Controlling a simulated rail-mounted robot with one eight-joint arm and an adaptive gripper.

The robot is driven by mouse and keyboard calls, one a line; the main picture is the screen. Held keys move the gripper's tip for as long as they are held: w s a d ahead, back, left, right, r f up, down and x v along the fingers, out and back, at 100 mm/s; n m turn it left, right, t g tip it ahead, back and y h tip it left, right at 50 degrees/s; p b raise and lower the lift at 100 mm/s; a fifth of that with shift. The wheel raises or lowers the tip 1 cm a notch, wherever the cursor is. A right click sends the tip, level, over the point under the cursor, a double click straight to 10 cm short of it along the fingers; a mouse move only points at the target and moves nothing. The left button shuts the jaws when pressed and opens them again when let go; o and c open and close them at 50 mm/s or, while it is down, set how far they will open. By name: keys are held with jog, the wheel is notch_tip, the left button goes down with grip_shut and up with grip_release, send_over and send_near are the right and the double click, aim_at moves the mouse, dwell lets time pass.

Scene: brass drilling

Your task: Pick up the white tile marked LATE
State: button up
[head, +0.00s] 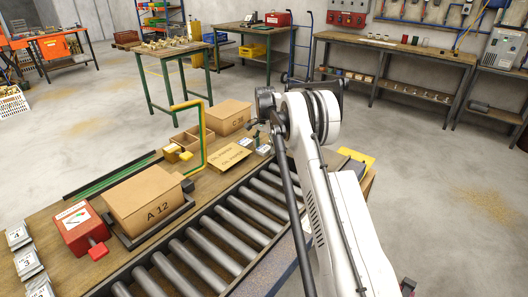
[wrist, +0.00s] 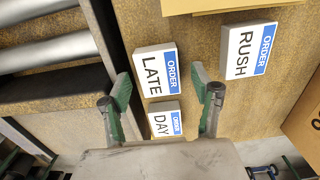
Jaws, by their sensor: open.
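The white tile marked LATE (wrist: 153,70), with a blue ORDER band, lies on the brown bench top in the wrist view. My gripper (wrist: 161,84) is open and empty, with one green-padded finger on each side of the LATE tile's lower part in the picture. I cannot tell how high the fingertips are above it. A tile marked DAY (wrist: 164,120) lies just below the LATE tile, between the fingers. A tile marked RUSH (wrist: 248,52) lies to the right, apart from them. In the head view small white tiles (head: 263,150) show by my arm's end, their words unreadable.
The roller conveyor (head: 228,224) runs along the bench's near side. Cardboard box A 12 (head: 145,198), another box (head: 228,116) and a flat cardboard piece (head: 229,156) lie on the bench. A green and yellow frame (head: 203,140) stands beyond. Numbered tiles (head: 30,263) stand at the left.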

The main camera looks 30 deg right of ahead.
jog(key=shift+f, duration=0.25)
jog(key=c, duration=1.2)
jog(key=shift+r, duration=0.1)
jog(key=shift+c, duration=0.2)
